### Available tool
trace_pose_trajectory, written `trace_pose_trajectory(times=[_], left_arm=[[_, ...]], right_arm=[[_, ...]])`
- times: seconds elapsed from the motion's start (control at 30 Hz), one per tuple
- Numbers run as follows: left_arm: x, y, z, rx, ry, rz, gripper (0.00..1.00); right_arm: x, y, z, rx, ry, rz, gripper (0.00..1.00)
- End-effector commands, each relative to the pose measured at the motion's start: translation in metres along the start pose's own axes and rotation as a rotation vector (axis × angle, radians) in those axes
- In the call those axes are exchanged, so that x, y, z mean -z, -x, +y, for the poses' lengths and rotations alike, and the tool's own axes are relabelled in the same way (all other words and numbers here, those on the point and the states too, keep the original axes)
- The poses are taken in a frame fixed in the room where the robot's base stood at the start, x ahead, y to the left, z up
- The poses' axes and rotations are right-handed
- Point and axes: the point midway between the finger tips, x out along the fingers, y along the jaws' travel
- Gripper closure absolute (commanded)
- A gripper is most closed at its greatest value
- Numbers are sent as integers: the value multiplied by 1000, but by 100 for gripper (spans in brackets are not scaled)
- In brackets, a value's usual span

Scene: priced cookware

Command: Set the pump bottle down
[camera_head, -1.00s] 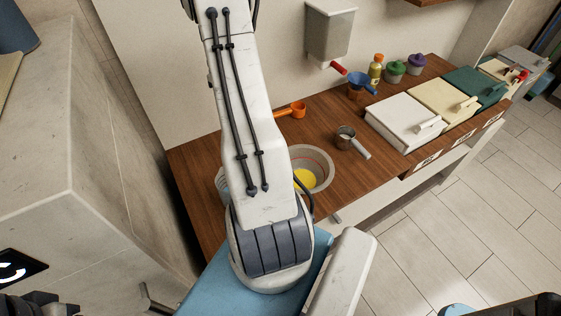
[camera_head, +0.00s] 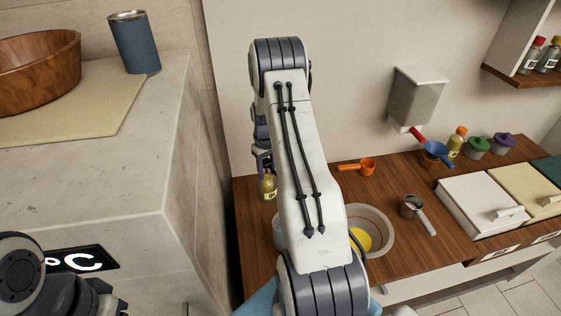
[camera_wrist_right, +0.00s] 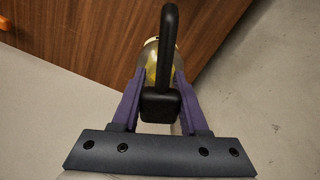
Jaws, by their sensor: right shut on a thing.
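The pump bottle (camera_head: 268,187), with yellowish contents, shows at the left end of the wooden counter in the head view, partly hidden by my right arm. My right gripper (camera_head: 263,160) is at its top. In the right wrist view, the purple fingers of my right gripper (camera_wrist_right: 157,88) are shut around the bottle's black pump top; the yellowish bottle body (camera_wrist_right: 152,62) shows beyond. I cannot tell whether its base touches the counter. My left gripper is not in view.
A stone block (camera_head: 150,160) stands left. A dispenser (camera_head: 417,96) hangs on the wall.

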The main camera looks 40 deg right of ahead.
Motion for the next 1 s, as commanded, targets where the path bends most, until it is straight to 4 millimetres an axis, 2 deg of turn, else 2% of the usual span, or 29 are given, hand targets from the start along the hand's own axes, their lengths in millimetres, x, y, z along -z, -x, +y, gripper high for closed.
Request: trace_pose_trajectory(times=[0.23,0.4,0.6,1.0], left_arm=[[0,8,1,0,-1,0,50],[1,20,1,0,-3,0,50],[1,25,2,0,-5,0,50],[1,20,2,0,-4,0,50]], right_arm=[[6,-8,-8,0,-1,0,100],[5,-28,-8,0,-1,-1,100],[6,-44,-7,-1,-1,2,100],[6,-49,-7,-1,-1,3,100]])
